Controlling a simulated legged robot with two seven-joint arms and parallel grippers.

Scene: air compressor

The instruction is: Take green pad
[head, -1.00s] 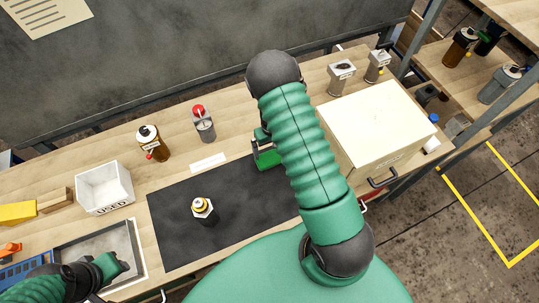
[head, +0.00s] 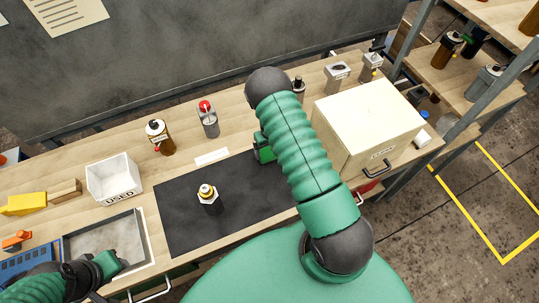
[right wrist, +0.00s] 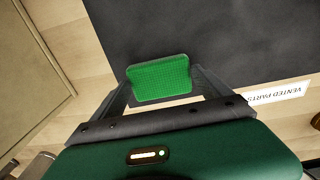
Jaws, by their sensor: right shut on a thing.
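The green pad (right wrist: 160,78) is a small textured block between the two fingers of my right gripper (right wrist: 161,76) in the right wrist view. The fingers are shut on its two sides. The dark mat shows behind and above it; its exact height over the bench is hard to tell. In the head view my right gripper (head: 263,150) shows only in part at the mat's back edge, mostly behind my arm, and the pad is hidden. My left gripper (head: 107,264) is by the grey tray at lower left; its fingers are not clear.
The black mat (head: 180,220) carries a bottle (head: 209,198) with a yellow-ringed top. A white "USED" bin (head: 113,180) and the grey tray (head: 146,240) are left. A cream "CLEAN" box (head: 367,122) stands right of my arm. Brown (head: 160,137) and red-topped (head: 208,118) items stand behind.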

